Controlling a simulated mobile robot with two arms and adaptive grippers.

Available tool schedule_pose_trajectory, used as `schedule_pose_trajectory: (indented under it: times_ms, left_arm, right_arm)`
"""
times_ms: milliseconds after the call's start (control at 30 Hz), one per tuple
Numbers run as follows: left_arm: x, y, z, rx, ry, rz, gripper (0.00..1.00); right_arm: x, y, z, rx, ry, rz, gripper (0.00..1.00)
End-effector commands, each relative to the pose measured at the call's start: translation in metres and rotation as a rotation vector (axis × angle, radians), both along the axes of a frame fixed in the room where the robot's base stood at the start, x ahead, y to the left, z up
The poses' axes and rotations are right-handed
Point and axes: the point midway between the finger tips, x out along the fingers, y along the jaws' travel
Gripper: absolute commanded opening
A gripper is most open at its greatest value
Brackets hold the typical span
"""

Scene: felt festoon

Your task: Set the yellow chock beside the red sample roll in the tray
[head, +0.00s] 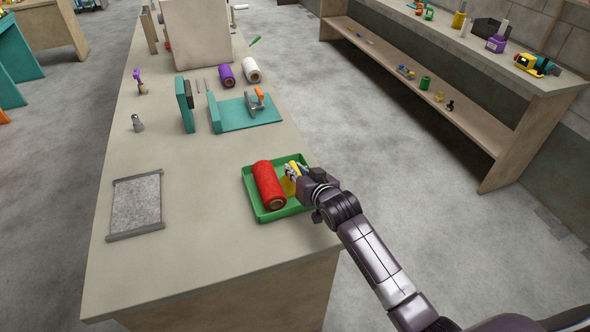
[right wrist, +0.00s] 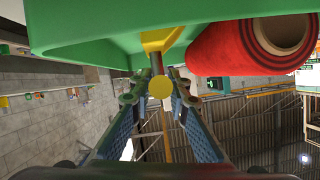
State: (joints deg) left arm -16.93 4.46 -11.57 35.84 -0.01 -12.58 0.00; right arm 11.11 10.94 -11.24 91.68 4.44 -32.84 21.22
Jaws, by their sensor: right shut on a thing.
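The red sample roll (head: 268,184) lies in the green tray (head: 252,206) on the workbench. The yellow chock (head: 287,186) is in the tray area just right of the roll, partly hidden by my right gripper (head: 294,172). My right gripper is shut on the chock. In the right wrist view, a round yellow end of the chock (right wrist: 161,88) sits between the fingertips, and its wider part is against or very near the green tray (right wrist: 90,35). The red roll (right wrist: 250,45) is close beside it. My left gripper is not in view.
A grey mesh panel (head: 136,204) lies left of the tray. Behind stand a teal fixture with a clamp (head: 245,113), a purple roll (head: 227,76) and a white roll (head: 251,70). The bench's right edge is close to the tray. The bench front is clear.

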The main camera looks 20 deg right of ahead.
Motion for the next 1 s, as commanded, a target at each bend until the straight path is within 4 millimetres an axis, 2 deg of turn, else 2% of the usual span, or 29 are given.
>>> schedule_pose_trajectory:
  times_ms: [233, 267, 400, 767, 1000]
  left_arm:
    - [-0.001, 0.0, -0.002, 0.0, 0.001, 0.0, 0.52]
    - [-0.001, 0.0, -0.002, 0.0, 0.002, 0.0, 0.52]
    - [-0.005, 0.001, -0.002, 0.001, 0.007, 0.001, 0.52]
    - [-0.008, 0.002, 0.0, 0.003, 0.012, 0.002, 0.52]
    - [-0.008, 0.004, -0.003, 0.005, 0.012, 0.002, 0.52]
  right_arm:
    - [0.0, 0.0, -0.003, 0.0, -0.001, 0.001, 0.0]
    - [0.0, 0.0, -0.003, 0.0, 0.0, 0.0, 0.17]
    - [0.0, 0.0, -0.003, 0.0, 0.0, 0.0, 0.32]
    - [0.0, 0.0, 0.003, 0.0, -0.001, 0.0, 0.34]
    - [-0.028, -0.003, 0.011, 0.0, -0.001, 0.001, 0.34]
